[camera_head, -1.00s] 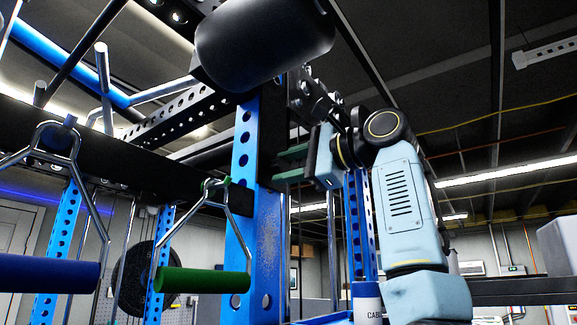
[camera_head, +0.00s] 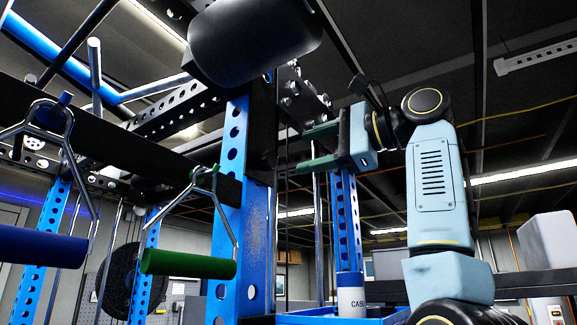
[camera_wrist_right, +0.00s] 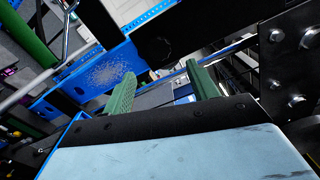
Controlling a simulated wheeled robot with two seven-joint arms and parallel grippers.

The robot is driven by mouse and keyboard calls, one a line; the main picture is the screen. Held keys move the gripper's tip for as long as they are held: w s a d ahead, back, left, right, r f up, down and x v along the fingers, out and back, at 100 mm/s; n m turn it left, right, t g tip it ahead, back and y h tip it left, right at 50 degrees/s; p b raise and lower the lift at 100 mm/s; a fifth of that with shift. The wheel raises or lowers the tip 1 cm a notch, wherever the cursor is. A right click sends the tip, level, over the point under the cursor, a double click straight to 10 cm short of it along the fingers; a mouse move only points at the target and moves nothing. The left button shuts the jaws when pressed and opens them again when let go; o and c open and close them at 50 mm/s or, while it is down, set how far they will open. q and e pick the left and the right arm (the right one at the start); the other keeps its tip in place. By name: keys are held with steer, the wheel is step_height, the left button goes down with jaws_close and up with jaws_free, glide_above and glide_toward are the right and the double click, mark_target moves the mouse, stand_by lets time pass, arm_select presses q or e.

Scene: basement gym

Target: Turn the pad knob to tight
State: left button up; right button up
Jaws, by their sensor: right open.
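A black cylindrical pad (camera_head: 255,40) hangs high at the top of the head view, beside a blue upright (camera_head: 230,185) with holes. I cannot make out its knob for certain. A dark round shape (camera_wrist_right: 155,50) on a black plate shows ahead of the fingers in the right wrist view, but I cannot tell if it is the knob. My right gripper (camera_head: 312,148) is open, its two green fingers pointing left toward the upright, below and right of the pad. In the wrist view the gripper (camera_wrist_right: 162,75) has nothing between its fingers. My left gripper is not in view.
A blue handle (camera_head: 40,246) and a green handle (camera_head: 188,263) hang at the left. A second blue upright (camera_head: 346,225) stands behind. A white and blue container (camera_head: 351,295) sits in a blue tray below my right arm. Bolted black brackets (camera_wrist_right: 290,60) lie close right in the wrist view.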

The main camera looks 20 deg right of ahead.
steer(key=b+v, duration=0.1)
steer(key=v, duration=0.4)
stand_by(0.5)
